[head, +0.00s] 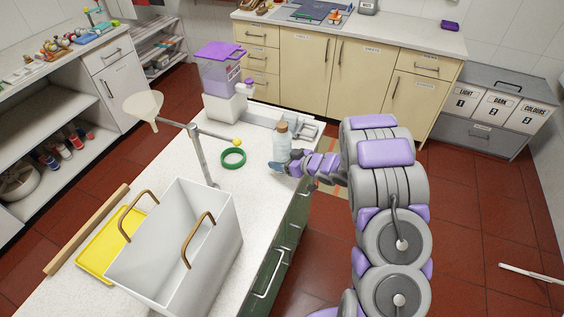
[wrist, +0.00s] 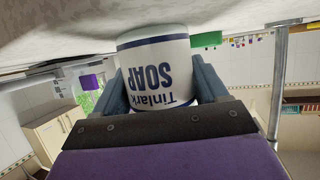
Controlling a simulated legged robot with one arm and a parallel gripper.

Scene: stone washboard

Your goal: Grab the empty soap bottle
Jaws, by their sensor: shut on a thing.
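The soap bottle (head: 282,138), clear with a brown cap, stands upright at the right edge of the white worktop. In the wrist view its white label (wrist: 156,75) reads "Tinlark SOAP" upside down, and the label end meets the pale surface above it in the picture. My gripper (head: 284,167) reaches in from the right, low on the bottle. In the wrist view my gripper (wrist: 160,72) has one blue finger on each side of the bottle and is shut on it. The bottle's contents are too small to make out.
A green ring (head: 233,158) lies left of the bottle, near a metal post with an arm (head: 200,155). A purple-lidded dispenser (head: 220,80) stands behind. A white sink box with brown handles (head: 165,235) and yellow tray (head: 105,245) are in front.

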